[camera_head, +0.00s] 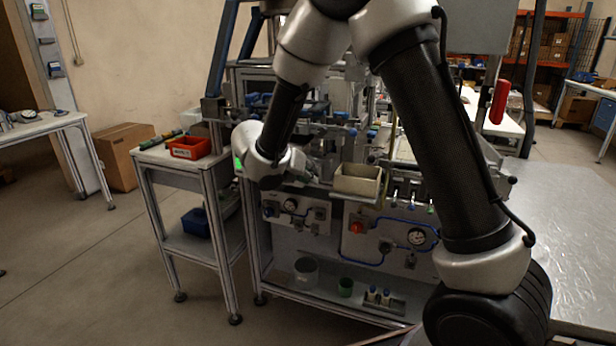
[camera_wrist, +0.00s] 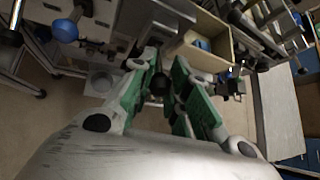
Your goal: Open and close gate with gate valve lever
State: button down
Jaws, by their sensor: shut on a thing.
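My gripper (camera_wrist: 160,78) shows in the wrist view with its green-padded fingers on both sides of a dark round knob, which looks like the end of the gate valve lever (camera_wrist: 158,84). The fingers are shut on it; the rest of the lever is hard to make out. In the head view my gripper (camera_head: 312,170) reaches the front of the machine, left of a beige open box (camera_head: 357,182). The lever is hidden there by my wrist, and I cannot make out the gate or its position.
The machine's front panel has gauges (camera_head: 417,237) and blue tubing below the box. A side cart with a red bin (camera_head: 189,148) stands at left. A shiny metal table (camera_head: 565,215) is at right. The floor at front left is clear.

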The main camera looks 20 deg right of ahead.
jog(key=c, duration=1.3)
grip_release()
jog(key=v, duration=1.2)
